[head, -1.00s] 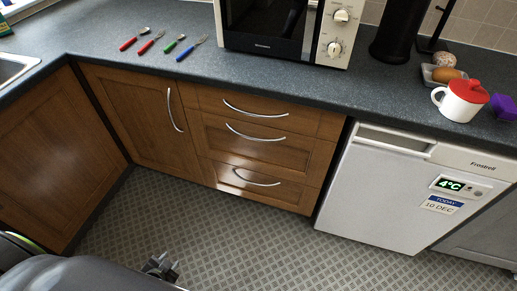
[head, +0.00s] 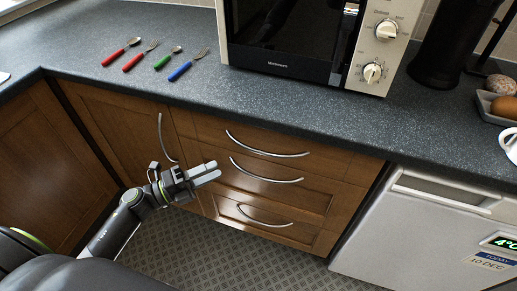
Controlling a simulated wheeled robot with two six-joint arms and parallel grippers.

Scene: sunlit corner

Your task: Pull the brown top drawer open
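The brown top drawer (head: 215,130) is closed, flush in the wooden cabinet under the counter. Its curved silver handle (head: 266,147) runs across its front. My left gripper (head: 219,170) is in front of the drawer stack, below and left of the top handle, near the left end of the second handle in the picture. Its two pale fingers point right with a narrow gap between them, and nothing is held. It does not touch the top handle. My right gripper is not in view.
Two more closed drawers with silver handles, the middle handle (head: 266,172) and lower handle (head: 265,218), lie below. A cupboard door handle (head: 165,138) is to the left. A white fridge (head: 410,235) stands right. A microwave (head: 285,40) and cutlery (head: 180,70) are on the counter (head: 200,100).

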